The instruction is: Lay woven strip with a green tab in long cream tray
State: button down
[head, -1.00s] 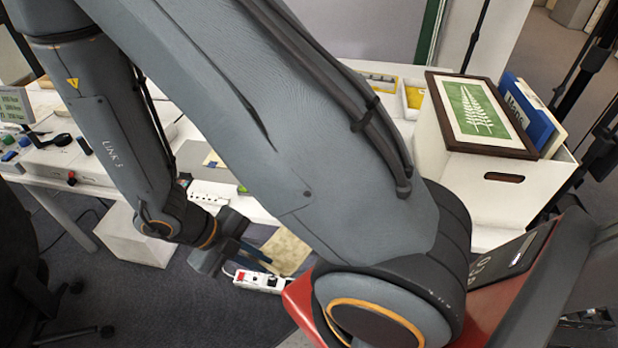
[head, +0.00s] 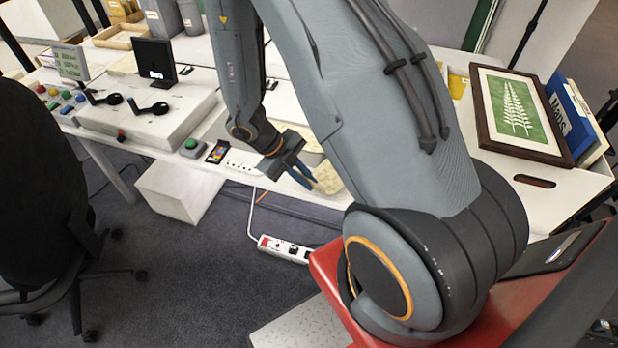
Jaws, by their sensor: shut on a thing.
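My gripper (head: 303,178) is at the front edge of the white table, in the middle of the head view. It is shut on a tan, flat piece (head: 328,179), which I take to be the woven strip. The piece shows just right of the fingertips, partly hidden behind my arm. I cannot make out its green tab. A shallow beige tray (head: 118,37) is on the table at the far upper left, but I cannot tell whether it is the long cream tray.
A white box with a framed fern picture (head: 518,112) stands at right. A white power strip (head: 285,249) is below my gripper. A black chair (head: 40,170) stands at left.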

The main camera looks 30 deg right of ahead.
jog(key=shift+w+d, duration=0.35)
jog(key=shift+d, duration=0.25)
jog(key=shift+a+f+p, duration=0.1)
jog(key=shift+f+p, duration=0.3)
jog(key=shift+f, duration=0.35)
jog(key=c, duration=1.8)
grip_release()
jog(key=shift+f, duration=0.1)
jog(key=shift+c, duration=0.2)
